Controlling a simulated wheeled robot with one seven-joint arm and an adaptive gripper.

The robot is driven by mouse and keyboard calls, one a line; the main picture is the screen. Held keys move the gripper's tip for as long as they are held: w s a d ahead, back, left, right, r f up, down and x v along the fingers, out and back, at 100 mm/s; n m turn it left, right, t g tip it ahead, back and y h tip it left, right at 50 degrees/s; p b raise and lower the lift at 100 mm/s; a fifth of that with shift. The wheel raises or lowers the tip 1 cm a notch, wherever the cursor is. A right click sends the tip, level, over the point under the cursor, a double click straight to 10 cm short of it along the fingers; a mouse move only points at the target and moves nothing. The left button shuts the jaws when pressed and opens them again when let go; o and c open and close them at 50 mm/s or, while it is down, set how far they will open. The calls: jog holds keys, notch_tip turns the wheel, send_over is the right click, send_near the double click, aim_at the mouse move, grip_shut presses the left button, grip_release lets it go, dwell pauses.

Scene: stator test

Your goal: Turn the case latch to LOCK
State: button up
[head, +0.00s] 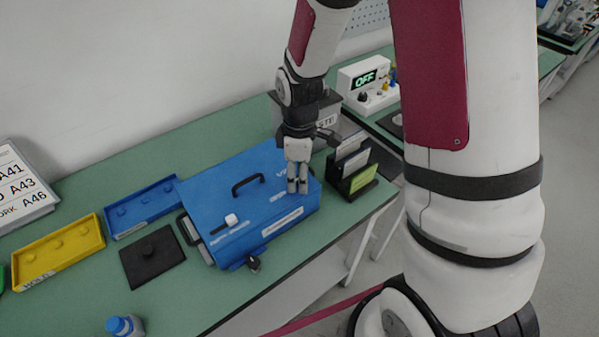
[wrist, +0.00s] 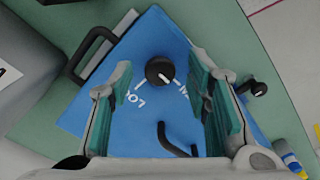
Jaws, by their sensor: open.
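The blue case (head: 240,205) lies closed on the green table. In the wrist view its blue lid (wrist: 85,115) fills the middle. The case latch, a dark round knob (wrist: 157,69) with a white pointer, shows there. The pointer aims to the lower right, towards a partly hidden word. Another word, starting "LO", is to the lower left, partly behind the left finger. My gripper (head: 297,187) is open and points down over the right end of the case. In the wrist view its fingers stand either side of the knob, apart from it. In the head view the gripper hides the knob.
A black carry handle (head: 248,184) and a white slider (head: 231,220) are on the lid. A card rack (head: 352,172) stands close right of the case. A blue tray (head: 142,208), a yellow tray (head: 58,252) and a black pad (head: 152,257) lie left.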

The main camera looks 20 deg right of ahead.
grip_shut()
jog(key=shift+m, duration=0.3)
jog(key=m, duration=0.3)
jog(key=shift+m, duration=0.3)
jog(key=m+p, duration=0.1)
jog(key=m, duration=0.3)
jog(key=shift+m, duration=0.3)
jog(key=m+p, duration=0.1)
jog(key=m, duration=0.4)
jog(key=shift+m+p, duration=0.5)
jog(key=shift+m, duration=1.5)
